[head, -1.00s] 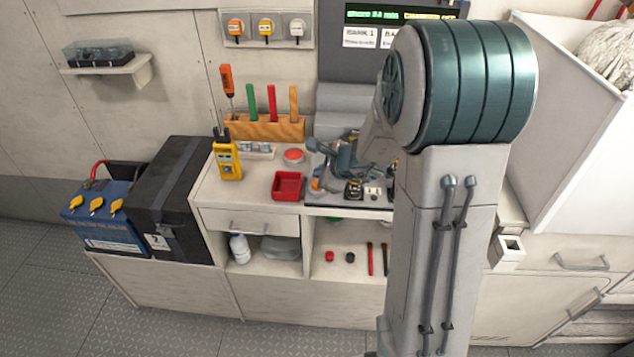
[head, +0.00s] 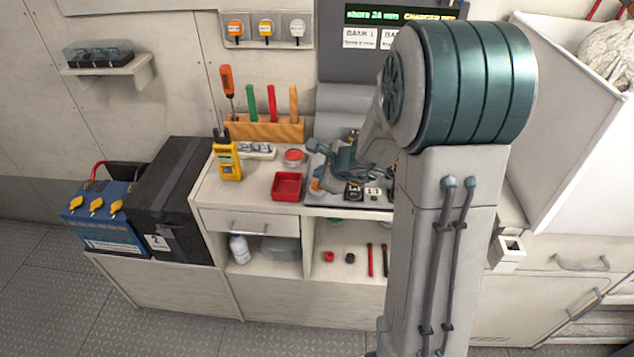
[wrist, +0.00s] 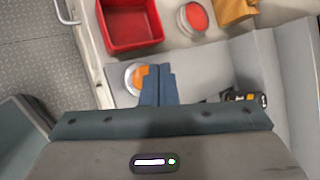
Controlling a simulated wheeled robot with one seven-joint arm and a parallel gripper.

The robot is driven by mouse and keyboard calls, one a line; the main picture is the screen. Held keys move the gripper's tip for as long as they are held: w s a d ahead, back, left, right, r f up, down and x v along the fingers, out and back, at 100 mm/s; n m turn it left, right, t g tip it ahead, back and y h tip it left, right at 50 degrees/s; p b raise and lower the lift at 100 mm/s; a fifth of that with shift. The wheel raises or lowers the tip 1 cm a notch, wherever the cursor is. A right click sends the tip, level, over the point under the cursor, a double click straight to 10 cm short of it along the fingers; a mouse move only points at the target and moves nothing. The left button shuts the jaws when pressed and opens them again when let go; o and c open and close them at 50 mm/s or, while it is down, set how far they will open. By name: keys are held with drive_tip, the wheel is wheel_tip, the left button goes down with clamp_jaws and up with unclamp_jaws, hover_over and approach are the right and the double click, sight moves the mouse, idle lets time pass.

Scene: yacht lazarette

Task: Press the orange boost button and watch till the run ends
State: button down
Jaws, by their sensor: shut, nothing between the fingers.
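The orange button (wrist: 137,78) is a round dome in a pale ring on a grey panel in the wrist view. In the head view a small orange patch of it (head: 316,185) shows beside my arm. My gripper (wrist: 157,72) is shut and empty. Its fingertips overlap the button's right edge in the wrist view; I cannot tell whether they touch it. In the head view my gripper (head: 318,150) is over the panel, partly hidden by my own arm. The dark display (head: 402,14) shows green and yellow text, partly legible as "shore 24" and a charging word.
A yellow meter (head: 228,162) and a wooden tool block (head: 264,128) stand on the counter. A black battery box (head: 175,200) and blue battery (head: 100,215) are further left.

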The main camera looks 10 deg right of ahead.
drive_tip(key=shift+f, duration=0.2)
idle(0.5)
drive_tip(key=shift+f+b, duration=0.3)
drive_tip(key=shift+b, duration=0.4)
drive_tip(key=shift+f+b, duration=0.4)
drive_tip(key=shift+b, duration=0.15)
idle(0.3)
idle(0.3)
drive_tip(key=shift+r+p, duration=0.7)
drive_tip(key=shift+r, duration=0.2)
drive_tip(key=shift+r, duration=0.1)
wheel_tip(320, 180, up, 5)
drive_tip(key=p, duration=0.4)
idle(0.5)
